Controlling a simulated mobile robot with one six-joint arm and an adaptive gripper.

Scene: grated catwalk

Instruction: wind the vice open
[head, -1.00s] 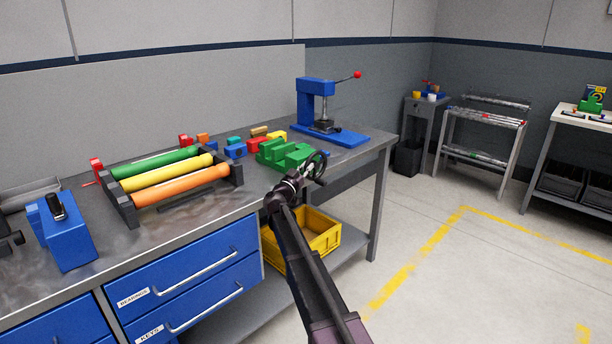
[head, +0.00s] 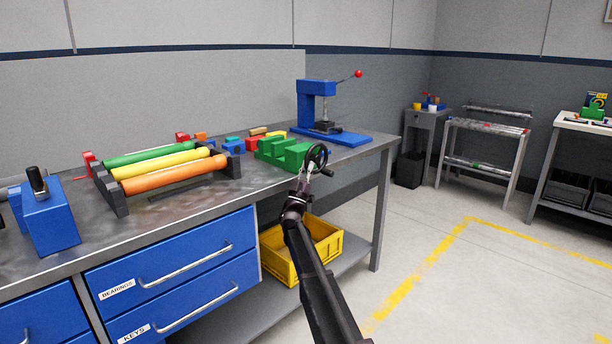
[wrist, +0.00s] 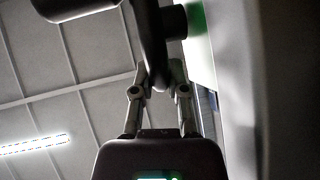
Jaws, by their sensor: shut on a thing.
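The green vice (head: 284,150) sits on the bench near its front edge. Its dark handwheel (head: 317,152) faces out over the edge, with a crank knob (head: 327,172) at the lower right. My gripper (head: 308,173) reaches up from below and is shut on the handwheel's lower rim. In the wrist view my gripper (wrist: 160,82) has its two fingers on either side of the dark rim (wrist: 152,45). The knob (wrist: 75,8) shows at upper left there, and a bit of green vice (wrist: 198,45) at right. The gap between the jaws is hard to make out.
A blue press (head: 316,105) with a red-tipped lever stands behind the vice. A rack of coloured rollers (head: 168,165) and several small blocks lie to the left. A yellow crate (head: 305,262) sits on the shelf below. The floor at right is clear.

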